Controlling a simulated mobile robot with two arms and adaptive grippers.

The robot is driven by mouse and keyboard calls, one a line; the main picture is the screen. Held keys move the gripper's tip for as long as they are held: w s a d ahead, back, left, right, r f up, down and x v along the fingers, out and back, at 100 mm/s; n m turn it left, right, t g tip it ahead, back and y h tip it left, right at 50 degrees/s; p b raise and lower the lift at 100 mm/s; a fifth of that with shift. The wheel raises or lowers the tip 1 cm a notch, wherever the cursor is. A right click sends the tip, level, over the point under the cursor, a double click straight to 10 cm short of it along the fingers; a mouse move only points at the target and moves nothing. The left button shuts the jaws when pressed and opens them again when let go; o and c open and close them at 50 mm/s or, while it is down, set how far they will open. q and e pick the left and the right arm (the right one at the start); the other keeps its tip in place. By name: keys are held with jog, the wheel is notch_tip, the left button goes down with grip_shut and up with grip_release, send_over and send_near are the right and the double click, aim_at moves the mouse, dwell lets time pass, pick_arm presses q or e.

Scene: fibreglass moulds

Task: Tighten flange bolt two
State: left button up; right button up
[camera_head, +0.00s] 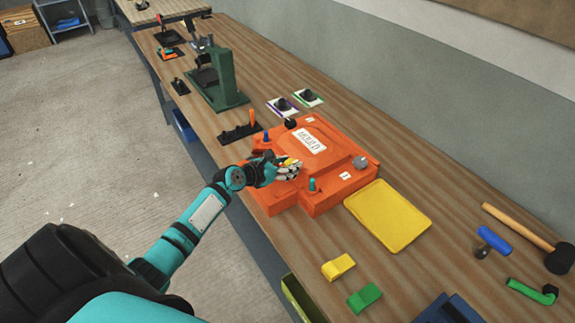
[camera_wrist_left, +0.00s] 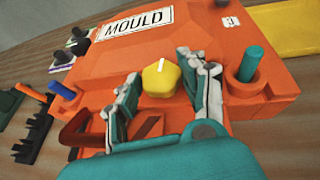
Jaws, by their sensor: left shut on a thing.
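The orange mould (camera_head: 325,160) sits on the long wooden bench, with a white label reading MOULD on top. My left gripper (camera_head: 289,168) is at its near side, shut on a yellow bolt head (camera_wrist_left: 160,80). In the left wrist view the yellow head, with a short white mark on top, sits between the two fingers. Other corners carry a teal peg (camera_head: 313,185), a grey knob (camera_head: 361,163), a blue peg (camera_head: 266,135) and a black knob (camera_head: 290,122). Which one is bolt two cannot be read. My right gripper is not in view.
A yellow tray (camera_head: 390,215) lies right of the mould. Yellow (camera_head: 338,267) and green (camera_head: 364,298) blocks lie nearer. A mallet (camera_head: 530,238) and a blue-handled tool (camera_head: 493,241) are at the right. A black rack (camera_head: 240,132) and green press (camera_head: 222,80) stand beyond.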

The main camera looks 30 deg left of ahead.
pick_arm(q)
jog(key=m+h+b, duration=0.2)
jog(key=b, duration=0.1)
jog(key=shift+w+a+f+g+b, duration=0.1)
jog(key=shift+a+f+g+b, duration=0.1)
jog(key=shift+f+g+b, duration=0.15)
jog(key=shift+r+m+g+h+b, duration=0.25)
jog(key=shift+m+h+b, duration=0.1)
jog(key=shift+m+h, duration=0.2)
jog(key=o, duration=1)
jog(key=shift+c, duration=0.2)
jog(key=shift+o, duration=1.1)
jog(key=v, duration=1.2)
